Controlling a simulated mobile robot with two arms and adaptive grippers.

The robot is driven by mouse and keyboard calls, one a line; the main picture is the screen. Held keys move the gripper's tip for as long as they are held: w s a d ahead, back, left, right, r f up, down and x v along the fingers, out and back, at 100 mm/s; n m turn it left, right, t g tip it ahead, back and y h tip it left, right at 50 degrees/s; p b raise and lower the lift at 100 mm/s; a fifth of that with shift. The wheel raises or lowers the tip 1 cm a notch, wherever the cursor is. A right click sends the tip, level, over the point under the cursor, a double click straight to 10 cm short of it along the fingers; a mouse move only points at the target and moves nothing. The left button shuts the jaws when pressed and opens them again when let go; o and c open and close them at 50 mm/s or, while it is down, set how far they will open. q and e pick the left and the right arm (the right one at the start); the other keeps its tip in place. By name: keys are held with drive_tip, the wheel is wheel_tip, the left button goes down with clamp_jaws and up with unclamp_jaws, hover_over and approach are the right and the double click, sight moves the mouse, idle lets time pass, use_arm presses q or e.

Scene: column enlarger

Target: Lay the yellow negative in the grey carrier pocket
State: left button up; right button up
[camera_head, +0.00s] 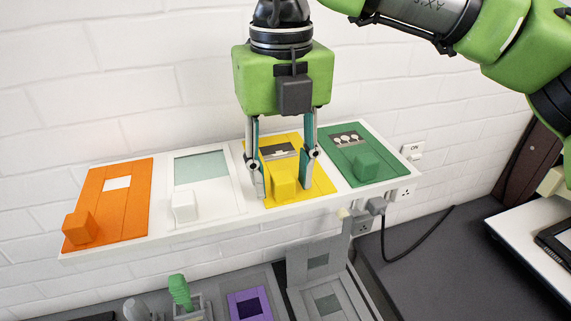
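The yellow negative (316,178) is a flat yellow plate with a dark picture window and a raised yellow block handle. It lies on the white wall shelf between the white and green plates. My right gripper (282,188) points down over it, with its fingers apart on either side of the handle. Small gaps seem to show beside the handle; contact is not clear. The grey carrier (346,305) is below the shelf, at the bottom of the view, with its upper flap (318,262) raised behind a square pocket. Its front is cut off. My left gripper is out of view.
The white shelf (245,215) also holds an orange plate (130,195), a white plate (215,195) and a green plate (375,150), each with a block handle. A purple framed piece (250,303) and a green knob (179,291) are left of the carrier.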

drive_tip(key=shift+b, duration=0.3)
idle(0.5)
clamp_jaws()
drive_tip(key=shift+r, duration=0.1)
drive_tip(key=shift+r+p, duration=0.35)
drive_tip(key=shift+r, duration=0.15)
drive_tip(key=shift+r+p, duration=0.85)
drive_tip(key=shift+r, duration=0.35)
